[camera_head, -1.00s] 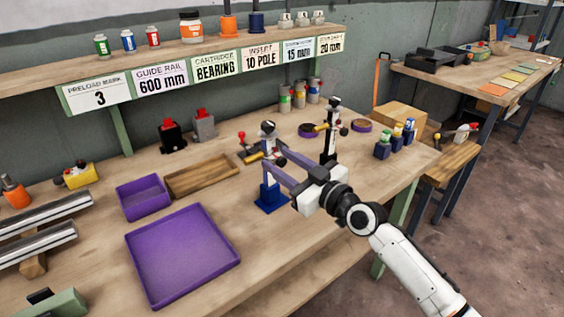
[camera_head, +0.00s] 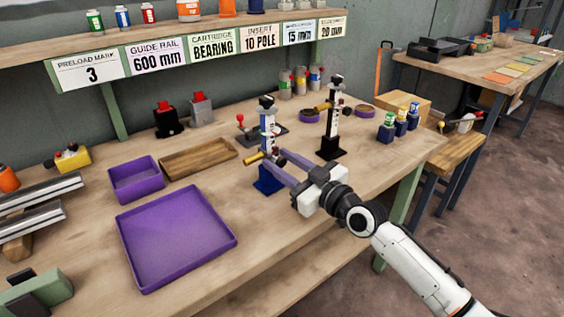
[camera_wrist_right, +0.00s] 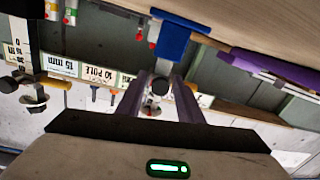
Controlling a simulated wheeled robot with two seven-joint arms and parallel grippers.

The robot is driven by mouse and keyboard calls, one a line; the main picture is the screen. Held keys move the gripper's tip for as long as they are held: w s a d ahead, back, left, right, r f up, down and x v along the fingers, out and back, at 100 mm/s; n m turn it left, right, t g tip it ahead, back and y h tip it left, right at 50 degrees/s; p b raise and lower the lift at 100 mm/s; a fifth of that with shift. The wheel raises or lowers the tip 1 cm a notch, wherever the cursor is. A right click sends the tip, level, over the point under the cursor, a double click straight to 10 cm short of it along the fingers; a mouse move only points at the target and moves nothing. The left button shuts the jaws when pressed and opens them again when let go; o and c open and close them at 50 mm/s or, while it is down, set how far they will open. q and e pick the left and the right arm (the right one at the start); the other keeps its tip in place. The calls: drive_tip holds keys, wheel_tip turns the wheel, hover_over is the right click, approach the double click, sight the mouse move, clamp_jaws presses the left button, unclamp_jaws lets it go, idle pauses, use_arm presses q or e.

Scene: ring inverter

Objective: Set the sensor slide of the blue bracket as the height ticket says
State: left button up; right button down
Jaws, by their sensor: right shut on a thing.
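The blue bracket (camera_head: 266,125) stands upright on its blue base (camera_head: 268,182), with a dark cap on top and a pale scale on its post. Its sensor slide, with a yellow-ended knob (camera_head: 253,160), sits low on the post. My right gripper (camera_head: 275,158) is shut on the slide, its purple fingers reaching in from the right. In the right wrist view the blue base (camera_wrist_right: 174,40) appears upside down, and a round grey part (camera_wrist_right: 160,87) shows between the fingers. A ticket (camera_head: 299,32) reads 15 mm and another (camera_head: 332,27) 20 mm; their small headings are unreadable. My left gripper is out of view.
A similar black bracket (camera_head: 333,125) stands close behind, to the right. A large purple tray (camera_head: 176,240), a small purple bin (camera_head: 136,180) and a wooden tray (camera_head: 198,158) lie to the left. Several small bottles in blue holders (camera_head: 400,124) stand at the right.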

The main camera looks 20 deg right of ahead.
drive_tip(key=c, duration=1.6)
unclamp_jaws()
drive_tip(key=shift+o, duration=0.2)
drive_tip(key=shift+s, duration=0.1)
drive_tip(key=shift+s+d, duration=0.25)
drive_tip(key=shift+s, duration=0.1)
drive_tip(key=v, duration=0.9)
drive_tip(key=shift+s, duration=0.2)
